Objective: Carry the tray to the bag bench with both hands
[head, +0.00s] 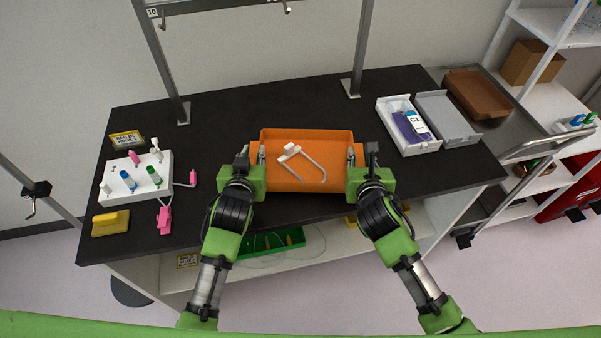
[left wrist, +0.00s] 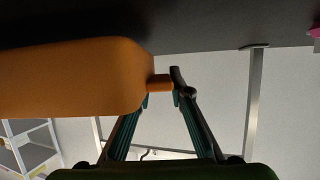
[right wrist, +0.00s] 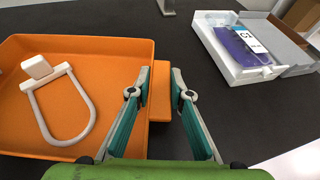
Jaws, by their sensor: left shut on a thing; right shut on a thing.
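The orange tray (head: 306,137) is at the front middle of the dark-topped bench (head: 240,105) in the head view. A white piece with a grey loop (head: 303,160) lies in it. My left gripper (head: 250,158) is shut on the tray's left handle, which shows in the left wrist view (left wrist: 160,82). My right gripper (head: 363,158) is shut on the right handle, seen between the fingers in the right wrist view (right wrist: 161,92). The tray looks level. I cannot tell whether it touches the bench top.
A white rack with coloured caps (head: 137,176) and a yellow block (head: 110,223) stand at left. A white bin with a purple bag (head: 408,126) and a grey bin (head: 446,118) stand at right. Metal posts (head: 161,62) rise behind. A green tray (head: 262,245) sits on the lower shelf.

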